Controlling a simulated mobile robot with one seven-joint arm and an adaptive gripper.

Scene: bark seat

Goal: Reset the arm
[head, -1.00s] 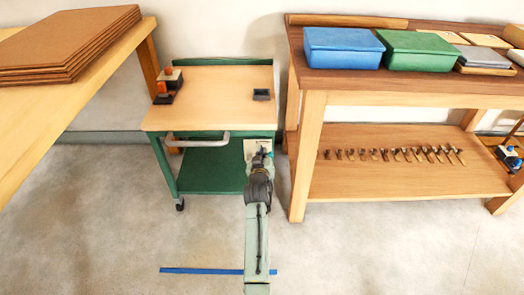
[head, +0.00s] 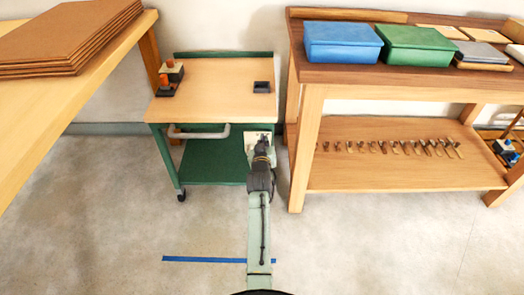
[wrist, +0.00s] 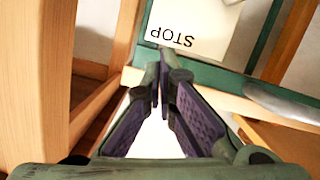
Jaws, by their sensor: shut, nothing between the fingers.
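My arm (head: 258,225) reaches forward from the bottom middle of the head view. My gripper (head: 262,143) is at its far end, in front of the right side of the green cart (head: 210,170). In the wrist view, the two purple-padded fingers of my gripper (wrist: 162,72) meet at their tips, with nothing between them. A white card (wrist: 190,22) marked STOP, upside down in the wrist view, is just beyond the fingertips. The card also shows in the head view (head: 249,150), partly hidden by the gripper. I cannot tell whether the fingertips touch it.
A wooden table with stacked brown boards (head: 70,38) is at left. A workbench (head: 300,150) with a blue box (head: 342,42) and a green box (head: 415,44) stands close at right. A black-and-orange device (head: 168,80) sits on the cart. The floor (head: 110,220) has open room.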

